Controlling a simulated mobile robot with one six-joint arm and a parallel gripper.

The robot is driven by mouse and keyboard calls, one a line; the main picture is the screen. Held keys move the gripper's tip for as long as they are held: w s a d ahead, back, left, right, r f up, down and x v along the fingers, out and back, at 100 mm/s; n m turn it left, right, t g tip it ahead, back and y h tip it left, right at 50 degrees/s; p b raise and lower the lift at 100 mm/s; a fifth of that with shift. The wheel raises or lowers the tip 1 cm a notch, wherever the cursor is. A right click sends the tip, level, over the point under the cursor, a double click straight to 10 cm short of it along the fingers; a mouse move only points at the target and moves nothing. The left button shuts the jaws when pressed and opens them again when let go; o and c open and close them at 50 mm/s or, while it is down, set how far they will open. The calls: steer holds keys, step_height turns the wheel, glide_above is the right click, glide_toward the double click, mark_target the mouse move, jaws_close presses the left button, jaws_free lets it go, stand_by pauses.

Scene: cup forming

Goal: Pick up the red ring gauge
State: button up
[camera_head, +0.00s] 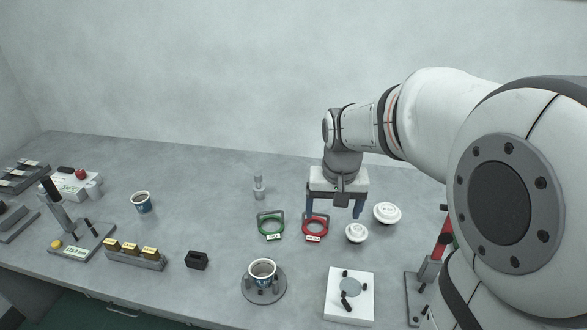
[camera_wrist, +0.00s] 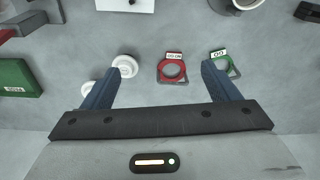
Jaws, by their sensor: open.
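The red ring gauge (camera_head: 315,227) lies flat on the grey table with a white label on its front tab, beside the green ring gauge (camera_head: 270,224). In the wrist view the red ring gauge (camera_wrist: 172,70) shows beyond the fingertips, between their lines. The green ring gauge (camera_wrist: 222,63) is to its right, close past the right finger's tip. My gripper (camera_head: 346,212) is open and empty, above the table near the red ring gauge and just to its right in the head view. Its two blue fingers (camera_wrist: 158,80) are spread wide in the wrist view.
White round lidded pieces (camera_head: 356,232) and (camera_head: 387,212) lie right of the red gauge. A cup on a round fixture (camera_head: 263,270), a white block (camera_head: 349,296) and a black block (camera_head: 197,260) stand nearer the front. A small grey post (camera_head: 259,188) stands behind the green gauge.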

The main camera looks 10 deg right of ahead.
mark_target(318, 214)
steer(key=o, duration=0.3)
steer(key=shift+m+g, duration=0.7)
steer(key=shift+m, duration=0.2)
steer(key=w+f, duration=0.3)
steer(key=w, duration=0.1)
steer(key=w+f, duration=0.3)
steer(key=w, duration=0.2)
steer(key=w+f+b, duration=0.1)
steer(key=w+f, duration=0.2)
steer(key=w, duration=0.1)
steer(key=shift+w+d+f, duration=0.1)
steer(key=shift+w+f, duration=0.1)
steer(key=shift+w, duration=0.1)
steer(key=shift+w+f, duration=0.15)
steer(key=shift+f, duration=0.2)
steer(key=f, duration=0.7)
steer(key=shift+w+a+f, duration=0.2)
steer(key=shift+w+a, duration=0.05)
steer(key=shift+c, duration=0.4)
steer(key=c, duration=1)
steer(key=shift+o, duration=0.2)
